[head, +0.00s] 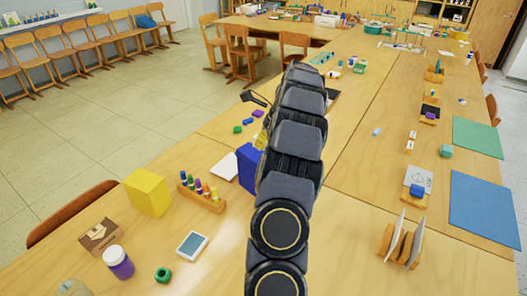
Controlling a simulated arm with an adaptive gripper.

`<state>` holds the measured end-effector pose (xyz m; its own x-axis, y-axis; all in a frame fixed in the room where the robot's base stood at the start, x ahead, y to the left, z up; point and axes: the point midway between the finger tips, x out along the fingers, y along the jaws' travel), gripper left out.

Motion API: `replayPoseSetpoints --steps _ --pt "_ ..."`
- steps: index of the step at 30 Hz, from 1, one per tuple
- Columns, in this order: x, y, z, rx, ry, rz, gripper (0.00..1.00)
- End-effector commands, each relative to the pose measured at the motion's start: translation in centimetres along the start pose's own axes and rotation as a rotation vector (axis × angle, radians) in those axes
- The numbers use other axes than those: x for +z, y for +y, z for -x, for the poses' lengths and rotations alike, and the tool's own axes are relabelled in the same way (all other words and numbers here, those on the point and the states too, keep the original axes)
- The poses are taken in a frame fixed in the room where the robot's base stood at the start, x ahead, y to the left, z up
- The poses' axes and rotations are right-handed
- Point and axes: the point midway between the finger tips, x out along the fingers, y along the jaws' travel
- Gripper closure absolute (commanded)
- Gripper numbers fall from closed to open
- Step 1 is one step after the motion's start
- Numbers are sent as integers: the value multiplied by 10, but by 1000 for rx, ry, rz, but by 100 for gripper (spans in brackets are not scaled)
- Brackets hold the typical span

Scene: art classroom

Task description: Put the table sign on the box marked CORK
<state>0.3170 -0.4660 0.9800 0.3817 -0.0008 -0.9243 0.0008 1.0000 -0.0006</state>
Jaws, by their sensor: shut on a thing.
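A small brown box (101,236) lies at the front left of the table. It has a dark mark on its face that is too small to read, so I cannot tell if it says CORK. I cannot make out the table sign anywhere; it may be hidden behind my arm.
A yellow block (147,192), a rack of coloured pegs (202,192), a purple jar (118,262), a green ring (163,274) and a tablet-like card (191,244) surround the box. A blue block (248,167) stands beside my arm. A wooden card holder (400,244) stands at right.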

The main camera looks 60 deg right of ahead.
Motion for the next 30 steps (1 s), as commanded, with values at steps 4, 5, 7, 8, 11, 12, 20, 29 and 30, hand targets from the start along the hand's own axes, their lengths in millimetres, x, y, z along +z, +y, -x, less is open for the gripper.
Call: replayPoseSetpoints --steps 4,5,7,8,11,12,20,29,30 --pt "1 -10 -14 -2 -1 -1 99" --pt "1 -11 -15 -2 -1 -1 99" --pt "1 -12 -18 -1 0 -1 99" --pt "0 -12 -19 -1 0 -1 99" --pt "-1 -15 -26 2 2 -2 99" --pt "-4 -14 -32 4 2 -3 99" --pt "-10 -14 -50 -1 -1 0 99" --pt "-11 -14 -53 0 0 1 66" --pt "-11 -14 -53 0 0 1 58"
